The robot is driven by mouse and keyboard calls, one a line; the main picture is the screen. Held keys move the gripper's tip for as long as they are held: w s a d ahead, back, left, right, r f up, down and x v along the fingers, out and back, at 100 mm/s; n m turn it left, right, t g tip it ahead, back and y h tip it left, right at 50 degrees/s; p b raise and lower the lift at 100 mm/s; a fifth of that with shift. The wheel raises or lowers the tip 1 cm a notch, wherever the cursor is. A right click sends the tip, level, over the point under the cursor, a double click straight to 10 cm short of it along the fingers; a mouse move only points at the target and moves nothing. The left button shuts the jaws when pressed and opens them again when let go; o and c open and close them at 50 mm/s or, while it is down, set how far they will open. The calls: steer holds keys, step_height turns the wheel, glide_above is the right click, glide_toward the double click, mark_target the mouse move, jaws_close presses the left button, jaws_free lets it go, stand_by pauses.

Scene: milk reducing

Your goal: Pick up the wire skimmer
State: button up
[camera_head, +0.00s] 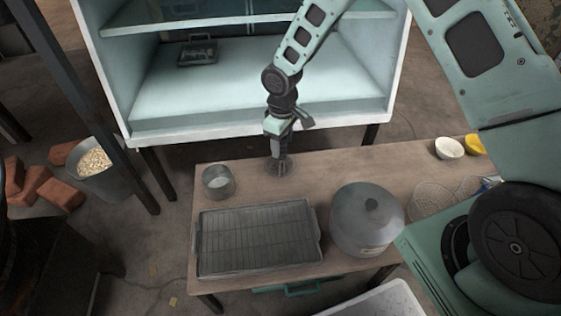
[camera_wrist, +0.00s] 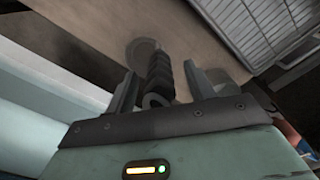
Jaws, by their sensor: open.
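What looks like the wire skimmer (camera_head: 287,168) is at the table's far edge, its round dark head on the wood below my gripper (camera_head: 278,143). In the wrist view its dark ribbed handle (camera_wrist: 160,75), ending in a ring, lies between the two fingers of my gripper (camera_wrist: 169,88), and its faint round head (camera_wrist: 140,52) shows beyond. The fingers are open, with a gap visible on the right side of the handle. Whether the left finger touches it I cannot tell. The mesh of the head is too small to make out.
On the wooden table (camera_head: 300,190) are a small metal pot (camera_head: 218,182), a tray with a wire rack (camera_head: 257,237), a large lidded pot (camera_head: 366,218) and a round wire mesh (camera_head: 433,196). Two bowls (camera_head: 449,148) stand far right. A pale cabinet (camera_head: 255,130) stands behind the table.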

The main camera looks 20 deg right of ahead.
steer(key=c, duration=1.1)
